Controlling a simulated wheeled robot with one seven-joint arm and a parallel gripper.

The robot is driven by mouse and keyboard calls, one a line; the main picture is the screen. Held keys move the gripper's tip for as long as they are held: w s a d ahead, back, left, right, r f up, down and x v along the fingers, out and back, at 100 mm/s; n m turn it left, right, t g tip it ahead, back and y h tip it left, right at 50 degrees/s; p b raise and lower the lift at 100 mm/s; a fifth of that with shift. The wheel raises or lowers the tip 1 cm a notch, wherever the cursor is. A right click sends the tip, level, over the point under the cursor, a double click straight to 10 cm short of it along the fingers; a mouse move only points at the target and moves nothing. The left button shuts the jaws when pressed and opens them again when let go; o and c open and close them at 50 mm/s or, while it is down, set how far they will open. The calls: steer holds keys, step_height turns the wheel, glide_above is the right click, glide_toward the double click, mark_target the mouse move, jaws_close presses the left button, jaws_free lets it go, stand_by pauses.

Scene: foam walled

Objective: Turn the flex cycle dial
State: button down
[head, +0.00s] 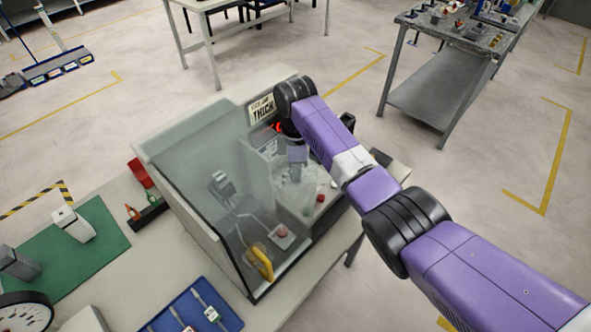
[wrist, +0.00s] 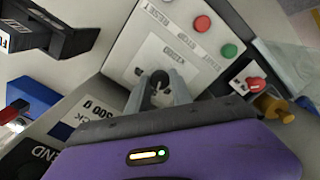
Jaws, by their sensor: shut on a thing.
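The flex cycle dial (wrist: 159,77) is a small dark knob on a pale panel (wrist: 135,45) with upside-down lettering in the wrist view. My gripper (wrist: 160,90) has its two grey fingers on either side of the knob and is shut on it. The fingers hide part of the dial, and I cannot read its setting. In the head view my gripper (head: 297,158) reaches down inside the clear-walled enclosure (head: 190,165); the dial is too small to make out there.
A red button (wrist: 202,24) and a green button (wrist: 229,50) sit beside the dial on the panel. A blue tray (head: 175,312) lies outside.

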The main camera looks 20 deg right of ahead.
steer(key=shift+w+r, duration=0.1)
steer(key=c, duration=1.1)
jaws_free()
steer(key=shift+c, duration=0.2)
steer(key=shift+r+b, duration=0.75)
steer(key=shift+r, duration=3.1)
